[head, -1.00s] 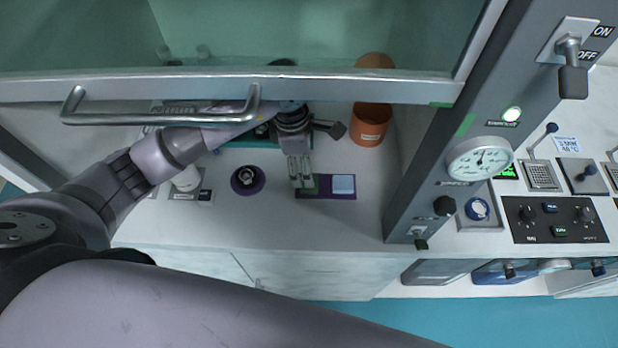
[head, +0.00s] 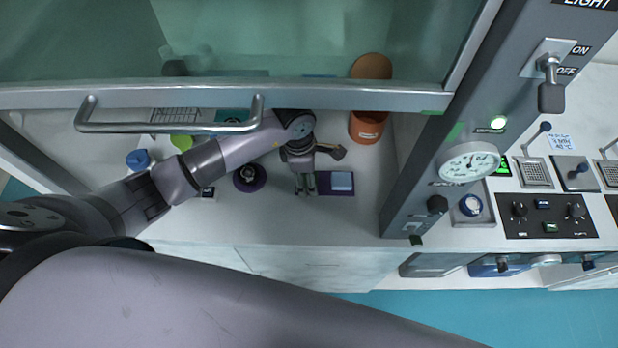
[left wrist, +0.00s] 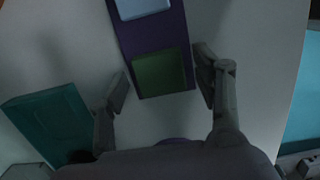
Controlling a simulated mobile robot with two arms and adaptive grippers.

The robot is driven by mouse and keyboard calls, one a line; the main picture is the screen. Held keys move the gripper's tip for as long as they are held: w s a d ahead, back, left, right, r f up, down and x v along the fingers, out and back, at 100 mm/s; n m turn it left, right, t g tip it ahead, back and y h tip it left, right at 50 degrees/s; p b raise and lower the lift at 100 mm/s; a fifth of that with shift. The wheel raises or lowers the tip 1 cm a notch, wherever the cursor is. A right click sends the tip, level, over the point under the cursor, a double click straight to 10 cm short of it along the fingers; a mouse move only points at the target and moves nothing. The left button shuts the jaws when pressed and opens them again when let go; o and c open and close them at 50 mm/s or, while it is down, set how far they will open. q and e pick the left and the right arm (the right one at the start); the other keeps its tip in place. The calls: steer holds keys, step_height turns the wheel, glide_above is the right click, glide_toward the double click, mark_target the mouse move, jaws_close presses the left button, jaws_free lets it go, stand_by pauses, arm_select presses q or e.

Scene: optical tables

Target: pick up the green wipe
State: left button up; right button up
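The green wipe (left wrist: 160,72) lies flat on the near end of a purple mat (left wrist: 176,28) in the left wrist view. A light blue wipe (left wrist: 140,8) lies farther along the same mat and shows in the head view (head: 342,181). My left gripper (left wrist: 163,72) is open, with one finger on each side of the mat's green end, and nothing is held. In the head view my left gripper (head: 305,187) points down at the mat's left end and hides most of the green wipe. My right gripper is not in view.
An orange bin (head: 367,128) stands behind the mat. A purple round base (head: 249,179) with a dark item stands to the left. The raised glass sash and its handle (head: 170,127) hang above the arm. A teal block (left wrist: 55,125) is left of the gripper.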

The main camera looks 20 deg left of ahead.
arm_select(q)
steer(key=c, duration=0.7)
steer(key=shift+r, duration=0.1)
step_height(320, 180, up, 20)
steer(key=b, duration=0.4)
